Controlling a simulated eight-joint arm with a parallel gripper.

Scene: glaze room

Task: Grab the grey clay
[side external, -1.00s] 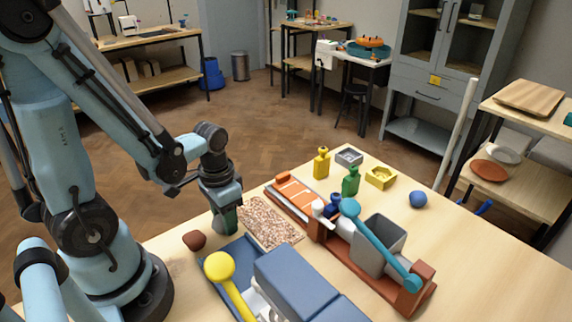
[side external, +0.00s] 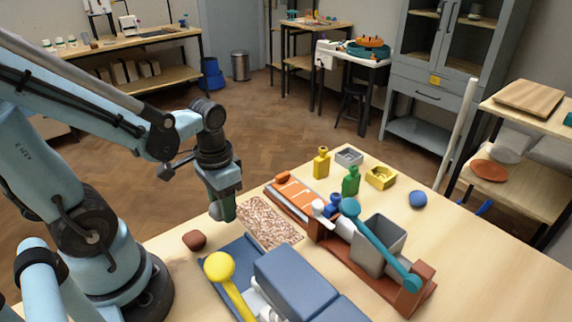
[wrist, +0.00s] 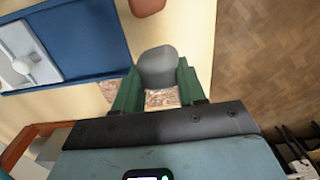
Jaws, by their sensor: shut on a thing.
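The grey clay (wrist: 158,67) is a rounded lump between the two green fingers of my gripper (wrist: 158,86) in the wrist view. My gripper is shut on it, with a finger against each side. In the side external view my gripper (side external: 221,208) is above the table's left edge, beside the speckled mat, and the grey clay (side external: 214,211) shows partly at its fingers. The clay looks raised off the table.
A brown clay lump (side external: 194,240) lies on the table near my gripper. The speckled mat (side external: 268,224) lies to the right. A blue press with a yellow-knobbed lever (side external: 219,266) and a brown-based device with a teal lever (side external: 378,243) stand close. Bottles stand farther back.

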